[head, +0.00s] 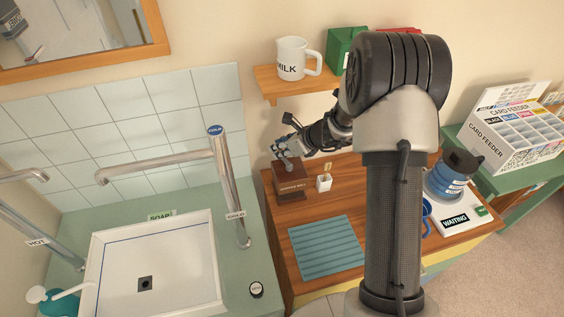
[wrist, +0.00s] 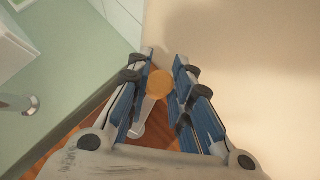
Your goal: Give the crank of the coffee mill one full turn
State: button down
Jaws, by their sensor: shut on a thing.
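The coffee mill (head: 293,188) is a dark brown wooden box with a label on its front, at the back left of the wooden counter (head: 285,234) in the head view. My gripper (head: 283,150) reaches in from the right just above the mill. In the wrist view my gripper (wrist: 164,76) is shut on the round orange-tan knob (wrist: 160,85) of the crank. The pale grey crank arm (wrist: 148,112) runs from the knob down and slightly left between the fingers. The mill's body is mostly hidden below my gripper in the wrist view.
A small white holder (head: 324,183) stands right of the mill, and a blue-green ribbed mat (head: 326,247) lies in front. A shelf (head: 300,84) with a milk mug (head: 294,60) hangs above. The sink (head: 155,265) and tall tap (head: 229,185) are to the left.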

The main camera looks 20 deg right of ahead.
jog(key=shift+d+m, duration=0.15)
jog(key=shift+m, duration=0.15)
jog(key=shift+w+d+m+t+h, duration=0.1)
jog(key=shift+d+m+t+h, duration=0.25)
jog(key=shift+m+h, duration=0.3)
jog(key=shift+m, duration=0.25)
jog(key=shift+d+m+t+h, duration=0.3)
jog(key=shift+m+t+h, duration=0.05)
jog(key=shift+m+h, duration=0.25)
jog(key=shift+d+m+h, duration=0.3)
jog(key=shift+m+h, duration=0.25)
jog(key=shift+m, duration=0.25)
jog(key=shift+d+m+h, duration=0.35)
jog(key=shift+m+h, duration=0.25)
jog(key=shift+m, duration=0.2)
